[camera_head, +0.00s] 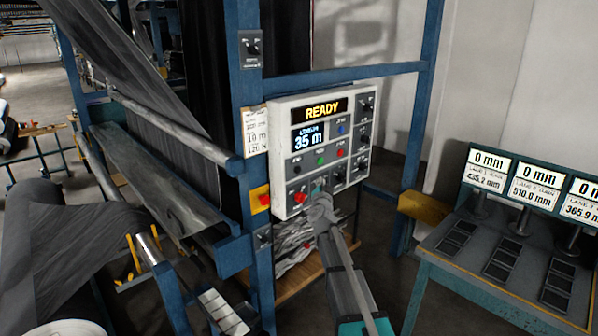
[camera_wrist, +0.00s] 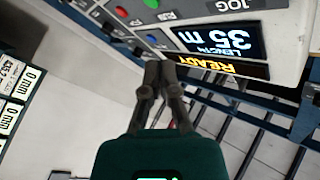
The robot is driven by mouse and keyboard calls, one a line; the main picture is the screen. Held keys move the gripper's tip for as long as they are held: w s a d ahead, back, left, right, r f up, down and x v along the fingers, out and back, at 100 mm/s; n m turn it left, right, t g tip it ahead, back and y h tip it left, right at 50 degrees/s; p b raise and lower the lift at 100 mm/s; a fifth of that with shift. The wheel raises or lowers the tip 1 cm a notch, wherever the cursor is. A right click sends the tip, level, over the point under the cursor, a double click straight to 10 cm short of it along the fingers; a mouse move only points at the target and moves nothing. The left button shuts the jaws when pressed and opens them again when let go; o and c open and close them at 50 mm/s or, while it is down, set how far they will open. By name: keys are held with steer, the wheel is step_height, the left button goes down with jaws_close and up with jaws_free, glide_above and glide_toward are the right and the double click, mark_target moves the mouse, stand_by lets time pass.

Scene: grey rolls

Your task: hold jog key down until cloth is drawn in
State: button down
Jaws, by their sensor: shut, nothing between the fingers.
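The control panel (camera_head: 284,201) is a pale box on a blue post, its display (camera_head: 322,108) reading READY and its length display (camera_head: 308,136) 35 m. A teal key (camera_head: 318,185) low on the panel is partly hidden behind my gripper (camera_head: 319,208); its label cannot be read there. The wrist view shows the panel upside down, with a JOG label (camera_wrist: 233,5) at the top edge. My gripper (camera_wrist: 160,70) is shut and empty, fingertips at the panel; contact cannot be told. Grey cloth (camera_head: 75,235) hangs slack at lower left, and more cloth (camera_head: 160,120) runs over the rollers.
A red button (camera_head: 300,198) is at the panel's lower left, and a red knob on a yellow plate (camera_head: 260,199) is on the post. A bench with mm displays (camera_head: 487,160) stands at right. A wooden shelf (camera_head: 300,282) is below the panel.

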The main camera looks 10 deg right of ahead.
mark_target(301, 169)
steer(key=shift+w, duration=0.1)
steer(key=shift+w+a, duration=0.85)
steer(key=shift+w, duration=0.3)
steer(key=shift+w+a, duration=0.9)
steer(key=shift+w, duration=0.3)
steer(key=shift+w+a, duration=0.85)
steer(key=shift+w, duration=0.3)
steer(key=shift+w+a, duration=0.1)
steer(key=shift+w, duration=0.05)
steer(key=shift+w+a, duration=0.15)
steer(key=shift+w+a, duration=0.25)
steer(key=shift+w, duration=0.1)
stand_by(3.8)
